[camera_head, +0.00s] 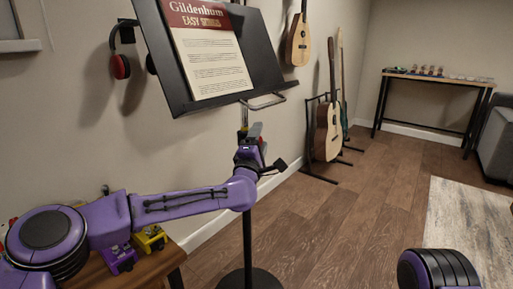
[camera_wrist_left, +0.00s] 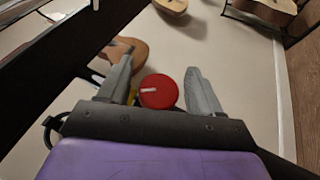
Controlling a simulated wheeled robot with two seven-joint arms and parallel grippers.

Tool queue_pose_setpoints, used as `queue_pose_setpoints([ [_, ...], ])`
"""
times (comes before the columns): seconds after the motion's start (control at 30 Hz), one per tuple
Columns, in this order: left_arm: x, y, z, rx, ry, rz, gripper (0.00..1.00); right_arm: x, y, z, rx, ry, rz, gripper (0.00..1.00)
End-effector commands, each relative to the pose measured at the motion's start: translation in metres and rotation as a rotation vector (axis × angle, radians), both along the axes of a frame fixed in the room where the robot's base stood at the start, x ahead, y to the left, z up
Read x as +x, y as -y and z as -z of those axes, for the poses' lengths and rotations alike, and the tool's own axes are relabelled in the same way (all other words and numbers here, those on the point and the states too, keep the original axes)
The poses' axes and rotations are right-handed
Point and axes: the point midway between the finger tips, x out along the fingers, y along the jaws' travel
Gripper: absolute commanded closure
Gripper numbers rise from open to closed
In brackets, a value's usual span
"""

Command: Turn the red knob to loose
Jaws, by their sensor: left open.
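The red knob (camera_wrist_left: 158,92) is round with a short white mark on its top, seen between the two grey fingers in the left wrist view. My left gripper (camera_wrist_left: 158,70) is open, with one finger on each side of the knob and a visible gap to the right finger. I cannot tell whether the left finger touches it. In the head view my left gripper (camera_head: 250,132) is by the pole below the black music stand (camera_head: 262,62). My right gripper is out of view.
A songbook (camera_head: 212,55) rests on the stand's desk, just above my left gripper. The stand's round base (camera_head: 250,279) is on the wooden floor. Small pedals (camera_head: 150,238) sit on a wooden table under my left arm. Guitars (camera_head: 328,130) stand behind, along the wall.

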Motion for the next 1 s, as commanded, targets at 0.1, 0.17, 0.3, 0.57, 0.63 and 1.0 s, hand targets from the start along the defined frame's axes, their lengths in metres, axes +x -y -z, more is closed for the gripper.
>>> queue_pose_setpoints([
  [0.1, -0.02, -0.005, 0.005, 0.0, -0.001, 0.0, 0.35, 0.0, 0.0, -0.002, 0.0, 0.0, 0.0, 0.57],
  [0.17, -0.033, -0.008, 0.01, 0.001, -0.002, 0.002, 0.35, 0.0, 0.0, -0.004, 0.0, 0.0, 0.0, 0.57],
  [0.3, -0.064, -0.015, 0.021, 0.001, -0.002, 0.001, 0.35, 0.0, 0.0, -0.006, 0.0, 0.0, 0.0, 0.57],
  [0.57, -0.091, -0.021, 0.031, -0.002, -0.001, -0.002, 0.35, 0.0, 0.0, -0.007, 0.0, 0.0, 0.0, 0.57],
  [0.63, -0.092, -0.021, 0.032, -0.002, -0.001, -0.002, 0.35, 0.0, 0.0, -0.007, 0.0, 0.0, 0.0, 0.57],
  [1.0, -0.11, -0.006, 0.127, 0.147, -0.165, 0.031, 0.36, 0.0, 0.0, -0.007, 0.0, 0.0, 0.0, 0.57],
])
